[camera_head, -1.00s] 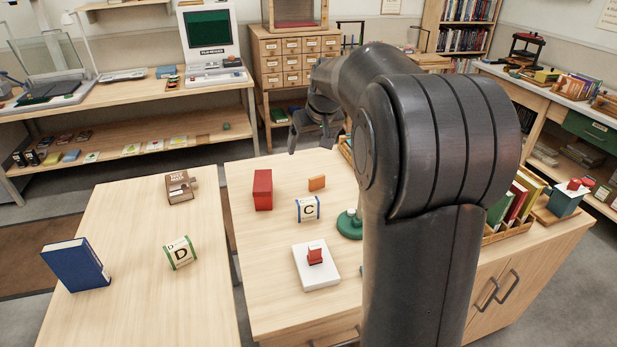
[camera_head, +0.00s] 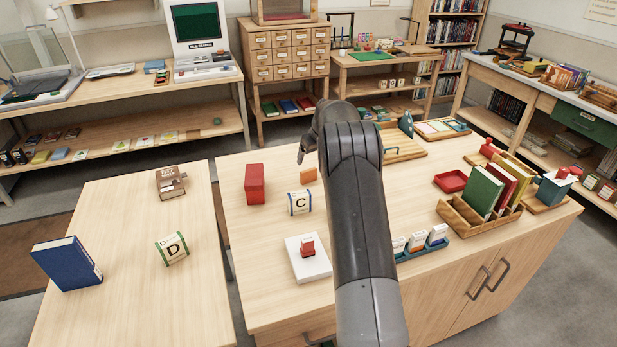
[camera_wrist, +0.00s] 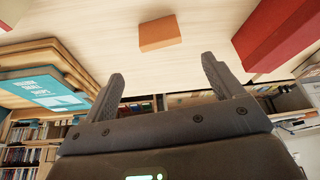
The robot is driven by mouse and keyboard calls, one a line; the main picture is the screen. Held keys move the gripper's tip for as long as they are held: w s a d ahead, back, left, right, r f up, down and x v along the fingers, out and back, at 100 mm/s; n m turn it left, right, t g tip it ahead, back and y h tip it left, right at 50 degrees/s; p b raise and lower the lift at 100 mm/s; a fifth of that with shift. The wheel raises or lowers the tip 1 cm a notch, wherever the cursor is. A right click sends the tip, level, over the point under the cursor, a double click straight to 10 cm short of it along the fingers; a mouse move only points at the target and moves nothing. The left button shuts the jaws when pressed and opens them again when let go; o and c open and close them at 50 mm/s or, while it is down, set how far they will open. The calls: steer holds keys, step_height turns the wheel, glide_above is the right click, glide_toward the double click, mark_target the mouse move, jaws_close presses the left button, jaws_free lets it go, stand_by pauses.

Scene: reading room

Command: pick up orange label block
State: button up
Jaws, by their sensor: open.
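The orange label block (camera_head: 308,175) lies on the middle table, between the red block (camera_head: 254,184) and my arm. In the wrist view the orange label block (camera_wrist: 159,33) lies on the pale tabletop, beyond the fingertips and roughly centred between them. My gripper (camera_wrist: 160,75) is open and empty, its two fingers apart. In the head view my gripper (camera_head: 303,150) is partly hidden by my arm, near the far edge of the table and just behind the orange block. They do not appear to touch.
The red block stands left of the orange one, and also shows in the wrist view (camera_wrist: 280,35). A "C" block (camera_head: 299,202) stands just in front. A teal book (camera_wrist: 45,88) is at left in the wrist view.

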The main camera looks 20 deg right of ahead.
mark_target(309, 170)
steer(key=x, duration=0.9)
steer(key=shift+s+f, duration=0.15)
steer(key=shift+f, duration=0.1)
steer(key=shift+c, duration=0.5)
steer(key=c, duration=1)
steer(key=shift+o, duration=0.2)
steer(key=shift+r, duration=0.1)
